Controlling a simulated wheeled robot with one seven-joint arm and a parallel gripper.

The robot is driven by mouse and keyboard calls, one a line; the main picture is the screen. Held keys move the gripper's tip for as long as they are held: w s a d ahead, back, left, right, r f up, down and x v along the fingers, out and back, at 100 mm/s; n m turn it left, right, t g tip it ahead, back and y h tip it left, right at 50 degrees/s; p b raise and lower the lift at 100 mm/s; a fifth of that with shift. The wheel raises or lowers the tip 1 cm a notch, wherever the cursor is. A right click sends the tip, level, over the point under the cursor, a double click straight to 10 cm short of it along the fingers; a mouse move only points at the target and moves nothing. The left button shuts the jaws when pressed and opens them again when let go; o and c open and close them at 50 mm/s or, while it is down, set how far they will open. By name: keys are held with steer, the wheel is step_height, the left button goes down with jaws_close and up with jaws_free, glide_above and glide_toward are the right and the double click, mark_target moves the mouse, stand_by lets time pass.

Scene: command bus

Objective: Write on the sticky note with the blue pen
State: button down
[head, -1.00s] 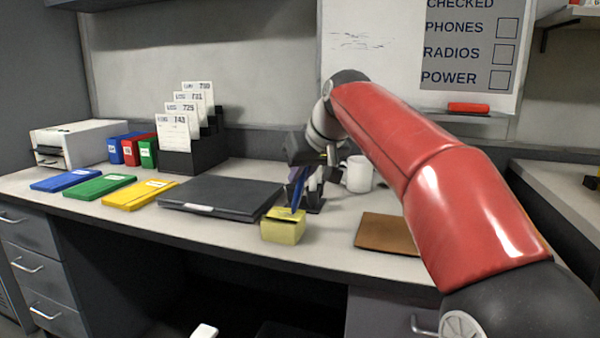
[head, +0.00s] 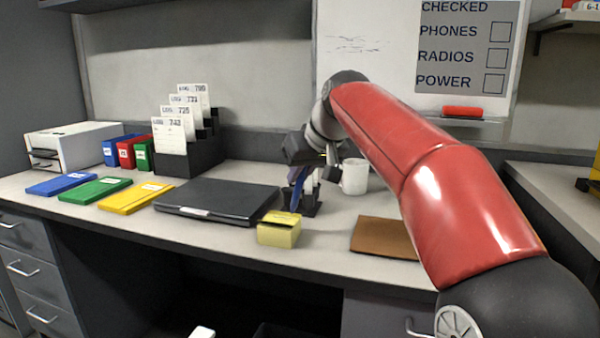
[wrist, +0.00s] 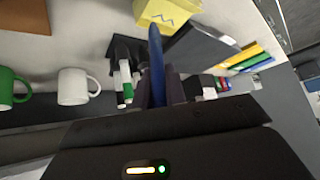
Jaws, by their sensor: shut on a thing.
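The yellow sticky note block (head: 277,236) stands on the desk near its front edge. In the wrist view the sticky note (wrist: 172,10) bears a dark zigzag mark on its top. My gripper (head: 298,172) is shut on the blue pen (head: 296,192), which points down with its tip by the back right of the note block. In the wrist view the fingers of my gripper (wrist: 160,92) close around the blue pen (wrist: 157,62), whose tip is near the note's edge. I cannot tell whether the tip touches the note.
A dark pen holder (wrist: 122,50) with several markers stands close beside the gripper. A white mug (head: 354,176), a brown pad (head: 383,237) and a black closed binder or laptop (head: 220,199) are nearby. A green mug (wrist: 10,88) shows in the wrist view.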

steer(key=shift+r+p, duration=1.45)
steer(key=shift+r, duration=1.35)
